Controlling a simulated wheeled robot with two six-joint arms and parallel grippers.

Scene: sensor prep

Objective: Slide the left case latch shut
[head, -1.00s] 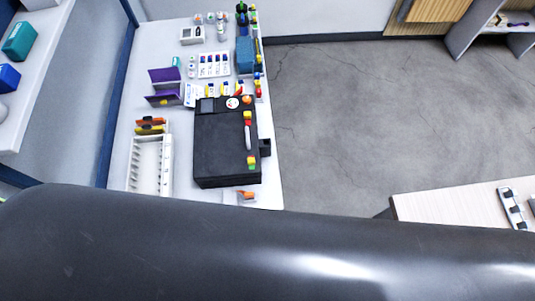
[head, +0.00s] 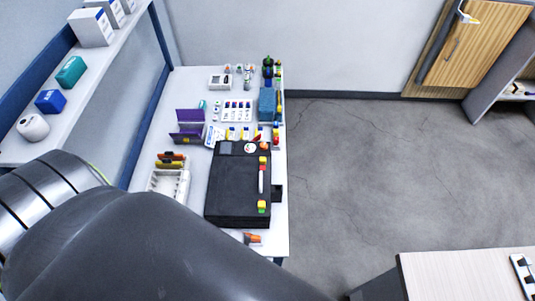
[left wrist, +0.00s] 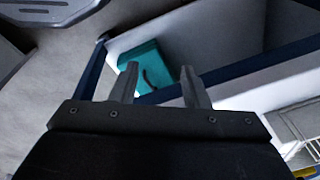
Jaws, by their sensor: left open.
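A black case-like box (head: 228,185) lies on the white table in the head view. Along its right side is a white bar between small red, yellow and green pieces (head: 262,206). I cannot tell which part is the left latch, or whether it is open or shut. My left gripper (left wrist: 161,84) shows in the left wrist view, with its two fingers apart and nothing between them. It is away from the black box, which is not seen in that view. A teal box (left wrist: 146,66) shows behind the fingers. My right gripper is not in view.
The white table (head: 270,240) holds a white rack (head: 168,184), purple holders (head: 188,116) and several small bottles. A wall shelf (head: 75,112) with boxes stands at left. A pale table (head: 460,275) is at lower right. Grey floor between is clear. My dark arm covers the lower left.

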